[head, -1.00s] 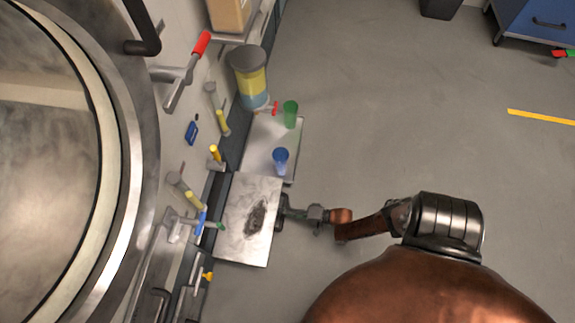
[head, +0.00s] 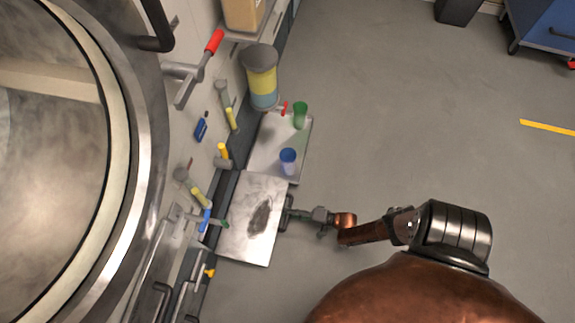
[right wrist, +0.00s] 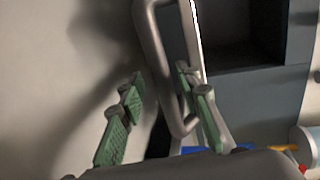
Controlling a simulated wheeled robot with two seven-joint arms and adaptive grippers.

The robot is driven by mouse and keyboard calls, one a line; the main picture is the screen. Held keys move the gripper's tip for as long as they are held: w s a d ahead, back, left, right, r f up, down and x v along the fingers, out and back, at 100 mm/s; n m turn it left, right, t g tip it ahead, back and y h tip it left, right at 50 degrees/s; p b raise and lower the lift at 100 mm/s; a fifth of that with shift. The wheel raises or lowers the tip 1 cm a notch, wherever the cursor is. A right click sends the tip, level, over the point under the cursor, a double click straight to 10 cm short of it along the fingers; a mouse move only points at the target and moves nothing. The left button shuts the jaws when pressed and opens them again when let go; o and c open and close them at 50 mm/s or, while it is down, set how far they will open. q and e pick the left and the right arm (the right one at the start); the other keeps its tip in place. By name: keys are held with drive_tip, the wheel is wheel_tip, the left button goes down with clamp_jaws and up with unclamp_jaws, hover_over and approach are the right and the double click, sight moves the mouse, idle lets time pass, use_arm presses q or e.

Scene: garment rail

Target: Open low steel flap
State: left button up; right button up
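The low steel flap (head: 238,238) is a bright metal plate with a dark smudge, standing out from the wall low down in the head view. My right gripper (head: 286,214) is at the flap's right edge, partly hidden there. In the right wrist view the grey surface at left (right wrist: 60,60) appears to be the flap's face. A grey loop handle (right wrist: 153,60) stands in front of it. My right gripper's green-padded fingers (right wrist: 165,112) are spread apart, with the handle's bar between them. I cannot tell whether they touch it. My left gripper is not in view.
A second metal shelf (head: 266,155) beyond the flap holds a blue cup (head: 288,160) and a green cup (head: 300,116). A yellow-and-blue canister (head: 261,80) stands by the wall. A large round door (head: 60,160) fills the left.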

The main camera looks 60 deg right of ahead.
drive_tip(key=v, duration=1.2)
drive_tip(key=shift+f, duration=0.1)
idle(0.4)
